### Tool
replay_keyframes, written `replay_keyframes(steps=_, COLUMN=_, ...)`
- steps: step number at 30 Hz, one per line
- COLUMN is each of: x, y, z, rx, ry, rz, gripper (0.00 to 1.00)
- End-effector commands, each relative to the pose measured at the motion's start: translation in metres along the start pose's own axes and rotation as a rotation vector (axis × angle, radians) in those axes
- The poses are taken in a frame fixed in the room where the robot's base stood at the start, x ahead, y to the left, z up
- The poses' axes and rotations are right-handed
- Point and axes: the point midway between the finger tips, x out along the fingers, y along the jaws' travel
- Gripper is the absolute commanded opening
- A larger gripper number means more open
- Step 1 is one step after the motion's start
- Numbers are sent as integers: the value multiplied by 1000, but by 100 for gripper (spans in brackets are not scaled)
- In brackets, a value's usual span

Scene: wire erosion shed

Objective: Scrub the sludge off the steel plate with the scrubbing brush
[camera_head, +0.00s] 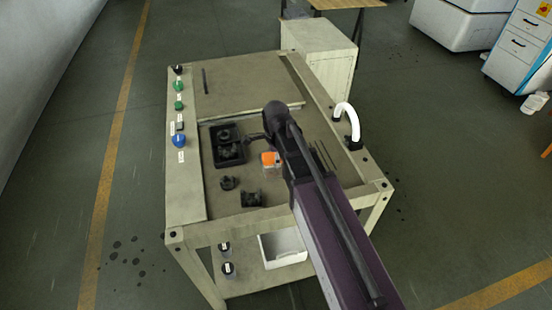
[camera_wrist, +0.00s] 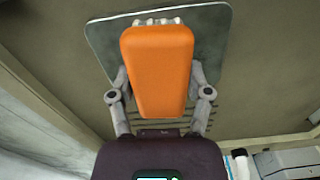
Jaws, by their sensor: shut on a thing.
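In the wrist view my gripper (camera_wrist: 159,82) is shut on the scrubbing brush (camera_wrist: 160,52), with one grey finger on each side of its orange body. Pale bristle tufts show at the brush's far end. The steel plate (camera_wrist: 215,28) is a grey-green sheet with rounded corners behind the brush. The brush hides its middle, and I cannot tell if the two touch. I cannot make out sludge on the visible part.
A white cabinet (camera_head: 325,50) stands behind.

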Motion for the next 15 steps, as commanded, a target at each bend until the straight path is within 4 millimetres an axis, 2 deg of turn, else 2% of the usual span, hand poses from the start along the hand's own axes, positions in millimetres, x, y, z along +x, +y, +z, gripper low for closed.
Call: replay_keyframes(steps=15, x=-1, y=-26, z=2, rx=0, ry=0, rz=-2, gripper=26)
